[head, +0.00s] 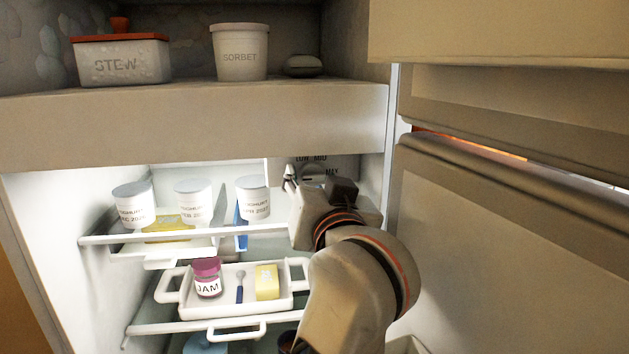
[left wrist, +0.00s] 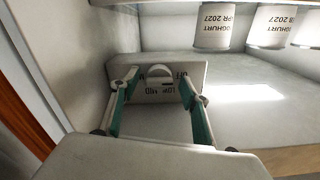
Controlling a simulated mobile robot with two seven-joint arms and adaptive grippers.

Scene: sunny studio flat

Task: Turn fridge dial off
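The fridge dial (left wrist: 158,72) is a pale round knob on a light grey control box (left wrist: 196,66) under the fridge ceiling. In the left wrist view its labels show upside down, with LOW and MID readable. In the head view the control box (head: 345,165) shows LOW, MID and MAX, and my gripper covers much of the knob. My left gripper (left wrist: 157,84) is open, its green-padded fingers apart on either side of the dial, with nothing between them touching it that I can see. It also shows in the head view (head: 291,183). The dial's pointer is too small to read.
Yoghurt pots (head: 252,198) stand on the upper shelf, left of my gripper. A white tray (head: 225,309) below holds a jam jar (head: 207,277). The open fridge door (head: 520,250) stands close on the right. A stew box (head: 122,62) and sorbet tub (head: 239,52) sit above.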

